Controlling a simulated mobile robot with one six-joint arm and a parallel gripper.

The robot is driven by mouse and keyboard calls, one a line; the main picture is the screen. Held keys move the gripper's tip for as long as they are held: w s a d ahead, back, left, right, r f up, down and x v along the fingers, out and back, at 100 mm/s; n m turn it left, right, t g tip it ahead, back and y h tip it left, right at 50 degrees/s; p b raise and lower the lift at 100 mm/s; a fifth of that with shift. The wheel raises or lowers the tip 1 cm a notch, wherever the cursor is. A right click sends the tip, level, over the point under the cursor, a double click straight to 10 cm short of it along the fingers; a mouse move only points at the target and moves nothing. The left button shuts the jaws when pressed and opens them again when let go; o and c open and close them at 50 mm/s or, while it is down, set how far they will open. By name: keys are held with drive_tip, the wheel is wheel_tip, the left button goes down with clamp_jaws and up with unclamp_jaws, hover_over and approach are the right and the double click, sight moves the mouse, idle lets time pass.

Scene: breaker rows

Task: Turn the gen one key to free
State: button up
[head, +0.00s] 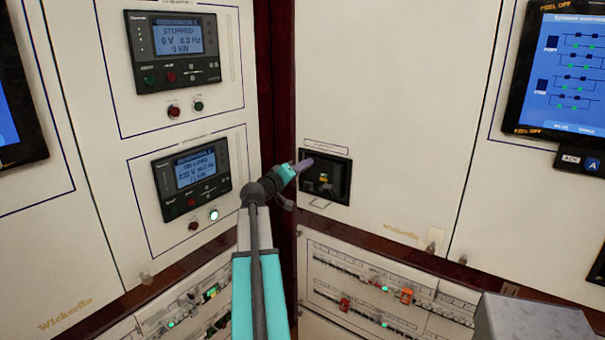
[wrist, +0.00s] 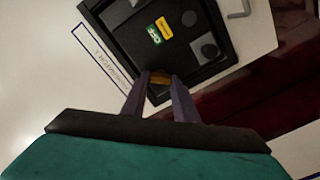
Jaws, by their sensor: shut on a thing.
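A black switch unit (head: 335,189) is set in the white cabinet door at the centre of the head view. It also fills the top of the wrist view (wrist: 125,40), with a yellow label and a green label marked OFF. My gripper (head: 303,163) is at the unit's upper left corner.
Two controller panels with screens and buttons, an upper one (head: 172,50) and a lower one (head: 190,178), are on the left cabinet. Breaker rows (head: 385,290) lie below. A large screen (head: 560,75) is at right. A grey block (head: 530,320) stands in front at lower right.

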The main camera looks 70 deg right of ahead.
drive_tip(key=n, duration=0.8)
drive_tip(key=shift+w+f+b, duration=0.1)
drive_tip(key=shift+b, duration=0.3)
idle(0.3)
drive_tip(key=o, duration=1.1)
drive_tip(key=shift+c, duration=0.2)
drive_tip(key=b+v, duration=0.2)
drive_tip(key=v, duration=1.1)
drive_tip(key=shift+a+b, duration=0.3)
drive_tip(key=shift+a, duration=0.05)
